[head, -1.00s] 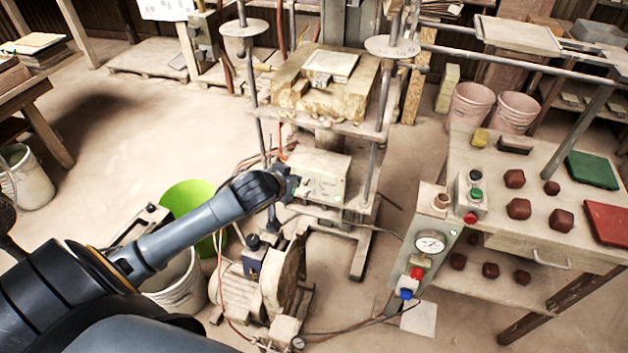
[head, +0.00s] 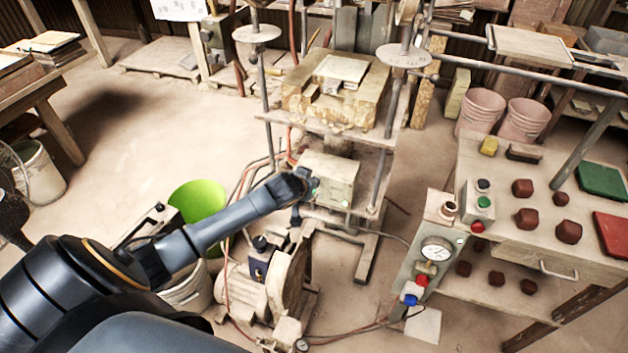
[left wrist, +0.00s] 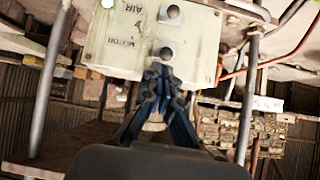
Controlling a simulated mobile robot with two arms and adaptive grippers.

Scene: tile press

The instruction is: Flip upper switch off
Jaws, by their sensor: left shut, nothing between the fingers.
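The beige control box (head: 330,178) sits on the press frame's lower shelf. In the left wrist view its face (left wrist: 100,40) appears upside down, with two dark round switches on pale plates. One switch (left wrist: 173,12) is near the AIR lettering; the other (left wrist: 166,53) is near the MOTOR lettering and lower in the picture. My left gripper (left wrist: 160,70) is shut and empty, its tips right at the MOTOR switch; I cannot tell if they touch. In the head view the left gripper (head: 304,186) is at the box's front left, hiding part of its face. The switch positions are unclear.
The press's metal posts (head: 389,105) flank the box. A gauge panel (head: 428,262) and a worktable (head: 540,205) with dark red lumps are to the right. Hoses hang near the box.

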